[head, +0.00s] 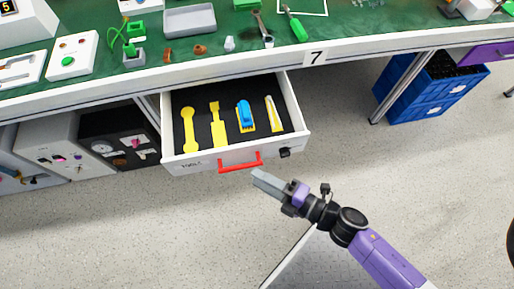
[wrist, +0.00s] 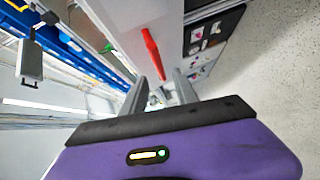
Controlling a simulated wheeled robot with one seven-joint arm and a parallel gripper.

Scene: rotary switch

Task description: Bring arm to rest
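My purple and black arm (head: 385,262) reaches up from the lower right in the head view. My gripper (head: 258,176) is in front of the drawer, just below and right of its red handle (head: 240,163). In the wrist view the two grey fingers of my gripper (wrist: 160,80) stand apart, with nothing seen held between them. The red handle (wrist: 152,52) lies just beyond the fingertips there, and I see no clear contact. The drawer (head: 202,162) is pulled open below the bench. A small black knob (head: 285,152) sits on its front, right of the handle.
The drawer holds a black insert with yellow tools and a blue item (head: 245,114). The green bench top (head: 330,25) above carries several tools and boxes. Blue crates (head: 435,88) stand at right, and a black cabinet (head: 120,140) at left. The floor (head: 130,230) is clear at lower left.

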